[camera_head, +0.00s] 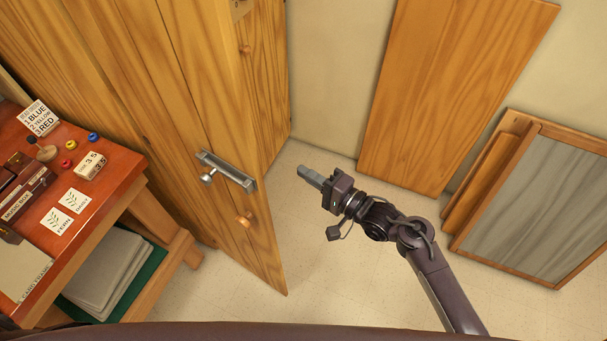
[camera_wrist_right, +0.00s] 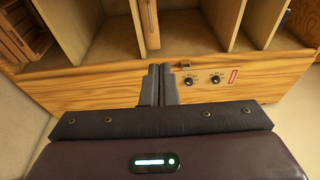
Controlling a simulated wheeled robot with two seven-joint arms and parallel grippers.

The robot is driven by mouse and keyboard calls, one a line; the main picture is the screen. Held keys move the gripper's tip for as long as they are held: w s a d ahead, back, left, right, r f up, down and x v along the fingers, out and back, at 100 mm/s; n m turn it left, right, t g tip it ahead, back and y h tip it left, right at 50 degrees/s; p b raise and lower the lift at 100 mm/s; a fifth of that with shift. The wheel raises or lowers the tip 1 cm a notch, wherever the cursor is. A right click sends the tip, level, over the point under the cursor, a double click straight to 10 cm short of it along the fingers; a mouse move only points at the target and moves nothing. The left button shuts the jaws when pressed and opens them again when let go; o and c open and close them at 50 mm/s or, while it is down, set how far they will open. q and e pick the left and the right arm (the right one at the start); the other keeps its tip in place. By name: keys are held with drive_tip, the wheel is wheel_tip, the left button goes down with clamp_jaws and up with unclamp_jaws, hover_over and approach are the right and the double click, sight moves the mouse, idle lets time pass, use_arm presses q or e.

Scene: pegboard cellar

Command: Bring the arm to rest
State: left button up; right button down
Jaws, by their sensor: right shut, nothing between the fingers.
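My right gripper (camera_head: 311,176) is shut and empty in the head view, held in the air to the right of the wooden door with the metal handle. Its arm reaches up from the lower right. In the right wrist view the two grey fingers (camera_wrist_right: 159,84) are together with nothing between them. They point toward a wooden cabinet front (camera_wrist_right: 240,82) with two dark knobs. My left gripper is not in view.
The wooden door (camera_head: 235,130) with its metal handle (camera_head: 226,170) stands left of the gripper. A red-topped workbench (camera_head: 115,160) is at far left. A wooden panel (camera_head: 440,90) and framed boards (camera_head: 535,200) lean on the wall. Pale floor (camera_head: 320,270) is clear around the arm.

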drive_tip(key=s+d+b, duration=0.2)
drive_tip(key=s+d, duration=0.3)
drive_tip(key=s, duration=0.3)
drive_tip(key=s+d+f+n+g+h+b, duration=0.1)
drive_tip(key=d+f+h, duration=0.2)
drive_tip(key=f, duration=0.8)
drive_tip(key=s+d+f+n+h, duration=0.1)
drive_tip(key=s+d+f+h, duration=0.2)
drive_tip(key=f, duration=0.7)
drive_tip(key=d+f+g+h+b, duration=0.1)
drive_tip(key=d+f+h, duration=0.25)
drive_tip(key=f, duration=0.75)
use_arm(q)
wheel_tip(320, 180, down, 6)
drive_tip(key=b, duration=0.1)
drive_tip(key=shift+b, duration=0.3)
use_arm(e)
drive_tip(key=s+d+f+n+g+h, duration=0.2)
drive_tip(key=s+d+f+n+g, duration=0.1)
drive_tip(key=s+f, duration=0.7)
drive_tip(key=s+d+f+n+g+h, duration=0.3)
drive_tip(key=s+d+f, duration=0.3)
drive_tip(key=s, duration=1.1)
wheel_tip(320, 180, down, 4)
drive_tip(key=shift+s+f+n+g, duration=0.1)
drive_tip(key=shift+s+n+g, duration=0.25)
drive_tip(key=shift+n+g, duration=0.35)
